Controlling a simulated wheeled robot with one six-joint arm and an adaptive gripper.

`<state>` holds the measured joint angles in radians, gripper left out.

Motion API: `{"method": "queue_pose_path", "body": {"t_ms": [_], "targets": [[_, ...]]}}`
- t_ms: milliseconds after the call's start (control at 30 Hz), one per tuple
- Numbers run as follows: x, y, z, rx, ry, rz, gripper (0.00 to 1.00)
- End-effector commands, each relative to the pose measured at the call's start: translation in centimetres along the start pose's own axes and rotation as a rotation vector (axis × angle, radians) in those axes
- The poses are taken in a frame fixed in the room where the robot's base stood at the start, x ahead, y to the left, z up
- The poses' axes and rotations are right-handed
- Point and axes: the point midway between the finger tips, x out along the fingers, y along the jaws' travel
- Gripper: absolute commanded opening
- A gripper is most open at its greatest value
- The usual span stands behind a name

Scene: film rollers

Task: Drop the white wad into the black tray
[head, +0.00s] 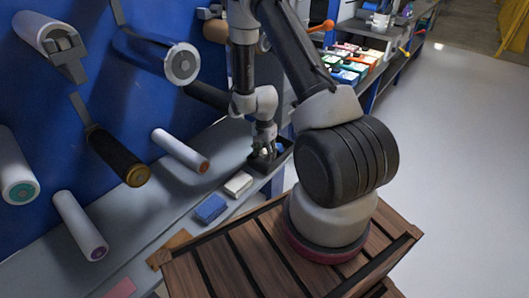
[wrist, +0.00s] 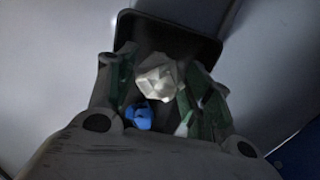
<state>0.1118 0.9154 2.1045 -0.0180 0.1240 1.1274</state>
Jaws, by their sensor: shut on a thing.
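The white wad (wrist: 160,77) is a crumpled pale lump between the green-padded fingers of my gripper (wrist: 161,84) in the wrist view. My gripper is shut on it. The black tray (wrist: 165,24) lies below and behind the wad, with its far rim in sight. In the head view my gripper (head: 264,150) points down over the black tray (head: 284,158) on the shelf, with the wad small and pale at its tips. The gap between wad and tray floor is hard to judge. My fingers hide part of the tray.
A blue wad (wrist: 138,116) appears in the tray. A white block (head: 238,184) and a blue sponge-like block (head: 211,208) lie on the grey shelf in front. Several rollers, one of them black (head: 118,157), stick out from the blue wall at the left. Coloured bins (head: 352,68) stand beyond.

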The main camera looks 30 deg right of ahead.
Motion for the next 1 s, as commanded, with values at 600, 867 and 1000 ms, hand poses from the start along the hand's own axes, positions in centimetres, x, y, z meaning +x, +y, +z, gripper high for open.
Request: {"method": "queue_pose_path", "body": {"t_ms": [600,867,1000], "targets": [[1.2,0.0,0.0,0.000,-0.001,0.001,0.39],[1.1,0.0,0.0,0.000,0.000,0.000,0.72],[1.1,0.0,0.0,-0.001,0.000,0.000,0.72]]}}
